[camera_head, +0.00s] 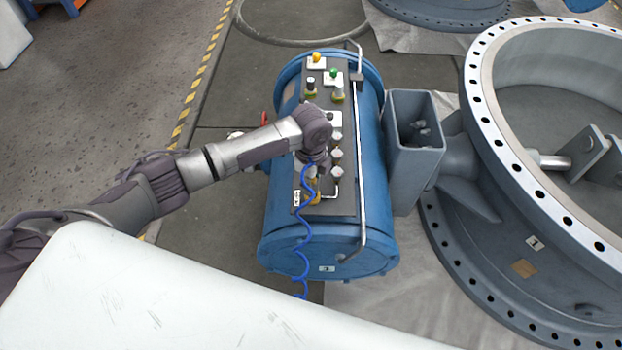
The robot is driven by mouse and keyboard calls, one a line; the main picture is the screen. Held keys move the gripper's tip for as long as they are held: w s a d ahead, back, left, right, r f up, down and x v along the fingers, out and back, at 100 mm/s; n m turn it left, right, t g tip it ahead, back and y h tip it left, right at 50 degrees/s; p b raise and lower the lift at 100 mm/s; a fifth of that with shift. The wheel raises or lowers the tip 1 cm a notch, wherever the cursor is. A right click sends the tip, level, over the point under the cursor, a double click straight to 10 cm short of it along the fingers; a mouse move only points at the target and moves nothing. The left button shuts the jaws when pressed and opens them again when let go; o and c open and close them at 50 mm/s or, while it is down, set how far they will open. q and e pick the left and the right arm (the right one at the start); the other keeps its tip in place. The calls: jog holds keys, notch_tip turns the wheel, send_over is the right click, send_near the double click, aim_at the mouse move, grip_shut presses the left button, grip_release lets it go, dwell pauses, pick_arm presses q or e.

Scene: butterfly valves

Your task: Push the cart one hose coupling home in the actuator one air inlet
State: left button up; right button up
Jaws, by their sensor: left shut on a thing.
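The blue cylindrical actuator (375,180) lies in the middle of the view with a dark panel (343,195) along its top. My left arm reaches in from the left over this panel. My left gripper (312,176) points down at the panel's lower half and is shut on the end of a blue coiled hose (302,245). The coupling at the hose end is mostly hidden by the gripper. A small yellowish fitting (314,196) shows on the panel just below the fingers. I cannot tell whether the coupling sits in the inlet. My right gripper is not in view.
A silver rail (360,150) runs along the panel's right side. Several knobs and fittings, one with a yellow cap (316,57) and one green (333,72), stand on the panel. A large grey valve ring (505,150) stands right. A white surface (190,300) fills the lower left.

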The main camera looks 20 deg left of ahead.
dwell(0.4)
pick_arm(q)
jog(key=shift+p, duration=0.3)
jog(key=shift+f+p, duration=0.1)
jog(key=shift+p, duration=0.2)
dwell(0.8)
jog(key=shift+p, duration=0.3)
jog(key=shift+f, duration=0.75)
dwell(1.1)
jog(key=shift+f, duration=0.4)
dwell(0.6)
jog(key=o, duration=1.6)
